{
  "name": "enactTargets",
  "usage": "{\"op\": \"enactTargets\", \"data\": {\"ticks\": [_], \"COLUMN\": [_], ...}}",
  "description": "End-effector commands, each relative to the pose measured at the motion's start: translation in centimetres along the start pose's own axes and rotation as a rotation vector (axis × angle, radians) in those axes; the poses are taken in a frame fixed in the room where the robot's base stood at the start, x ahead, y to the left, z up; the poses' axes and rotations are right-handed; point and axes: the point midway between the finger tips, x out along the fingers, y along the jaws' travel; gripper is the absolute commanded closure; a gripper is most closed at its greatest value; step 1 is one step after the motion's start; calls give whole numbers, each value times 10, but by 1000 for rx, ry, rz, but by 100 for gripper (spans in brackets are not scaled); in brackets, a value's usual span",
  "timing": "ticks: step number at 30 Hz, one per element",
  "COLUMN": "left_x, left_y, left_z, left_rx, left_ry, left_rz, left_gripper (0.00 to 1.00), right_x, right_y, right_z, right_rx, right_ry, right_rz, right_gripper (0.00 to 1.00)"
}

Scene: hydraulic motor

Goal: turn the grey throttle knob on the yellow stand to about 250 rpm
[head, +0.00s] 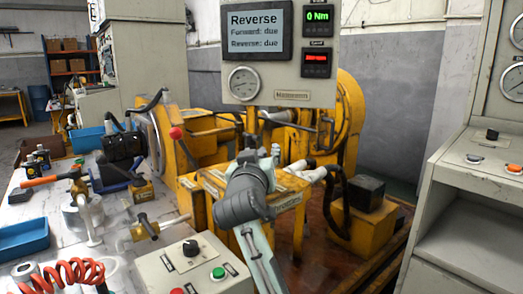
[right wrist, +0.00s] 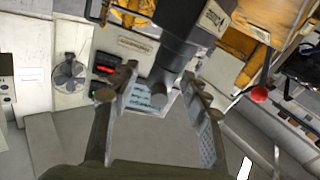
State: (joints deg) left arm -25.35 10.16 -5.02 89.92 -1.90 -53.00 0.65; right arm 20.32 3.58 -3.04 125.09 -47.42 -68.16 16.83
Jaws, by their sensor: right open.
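The yellow stand (head: 289,205) with a "Throttle" label is in the middle of the head view. My right gripper (head: 262,156) is over its left part, fingers pointing away from me, open. The gripper and its wrist cover part of the stand top, and I cannot make out the grey knob in the head view. In the right wrist view my right gripper (right wrist: 165,108) shows two spread fingers. A grey cylinder (right wrist: 161,93) shows between them; I cannot tell whether it is the knob. The red speed readout (head: 317,58) is too small to read. My left gripper is out of view.
The display panel (head: 294,14) with a round gauge stands behind the stand. A red-tipped lever (head: 176,132) is to its left. A control box (head: 185,268) with buttons stands in front on the left. Tools crowd the left bench; a grey console (head: 470,200) is at right.

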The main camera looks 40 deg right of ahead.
Motion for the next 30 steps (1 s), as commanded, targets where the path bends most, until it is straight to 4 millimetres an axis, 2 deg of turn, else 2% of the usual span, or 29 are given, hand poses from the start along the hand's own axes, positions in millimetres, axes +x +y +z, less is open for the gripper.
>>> {"op": "enactTargets", "data": {"ticks": [4,12,24,30], "left_x": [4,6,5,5], "left_y": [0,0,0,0], "left_z": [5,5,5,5], "left_rx": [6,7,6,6], "left_ry": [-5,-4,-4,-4], "left_rz": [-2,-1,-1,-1], "left_gripper": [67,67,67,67], "right_x": [11,13,13,13], "right_y": [1,0,0,0], "right_z": [0,0,0,0], "right_rx": [-1,0,0,-1], "right_ry": [0,-1,0,1], "right_rz": [1,1,1,-9], "right_gripper": [53,53,100,100]}}
